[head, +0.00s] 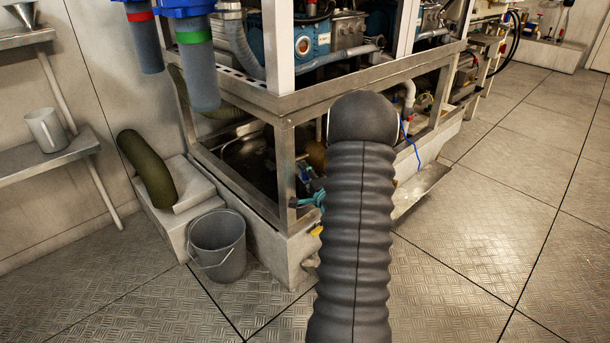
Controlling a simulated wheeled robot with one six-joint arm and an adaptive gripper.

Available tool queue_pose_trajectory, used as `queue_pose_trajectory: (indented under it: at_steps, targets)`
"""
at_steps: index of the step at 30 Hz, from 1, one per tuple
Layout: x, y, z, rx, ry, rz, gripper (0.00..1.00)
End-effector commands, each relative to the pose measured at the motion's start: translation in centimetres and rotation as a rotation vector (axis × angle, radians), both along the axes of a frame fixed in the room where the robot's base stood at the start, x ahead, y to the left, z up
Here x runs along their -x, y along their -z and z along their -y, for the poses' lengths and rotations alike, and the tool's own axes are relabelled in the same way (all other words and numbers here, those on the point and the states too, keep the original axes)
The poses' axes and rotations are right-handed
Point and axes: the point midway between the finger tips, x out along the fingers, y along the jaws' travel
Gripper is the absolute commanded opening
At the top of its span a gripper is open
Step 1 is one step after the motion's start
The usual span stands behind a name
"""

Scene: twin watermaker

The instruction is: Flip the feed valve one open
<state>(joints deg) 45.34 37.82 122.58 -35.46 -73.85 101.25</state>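A teal valve handle (309,199) shows low at the near corner of the metal machine frame, just left of my arm. A small yellow handle (316,230) sits below it, partly hidden behind my arm. I cannot tell which of these, if either, is feed valve one, or whether it is open or closed. My arm, in a dark ribbed sleeve, rises through the middle of the view and covers part of the frame's lower front. My gripper is not in view.
The steel machine frame (352,83) stands ahead on a pale plinth. A grey bucket (217,246) stands on the floor at its left. A thick olive hose (147,168) rises behind the bucket. A wall shelf (45,158) holds a jug (46,130). The plated floor at right is clear.

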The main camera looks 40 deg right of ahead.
Motion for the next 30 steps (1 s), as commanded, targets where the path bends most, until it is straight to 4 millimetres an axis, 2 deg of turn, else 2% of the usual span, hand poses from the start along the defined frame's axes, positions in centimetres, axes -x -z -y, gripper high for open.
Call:
queue_pose_trajectory:
  at_steps: [6,7,11,23,30]
  targets:
    - [-0.02,0.01,-0.01,0.000,0.000,0.000,0.38]
    - [-0.02,0.01,-0.01,0.000,0.000,0.000,0.33]
    - [-0.01,0.00,-0.02,0.000,0.000,0.000,0.00]
    - [0.00,-0.02,0.00,0.001,-0.014,-0.001,0.00]
    - [-0.13,-0.08,-0.16,0.002,-0.115,-0.002,0.00]
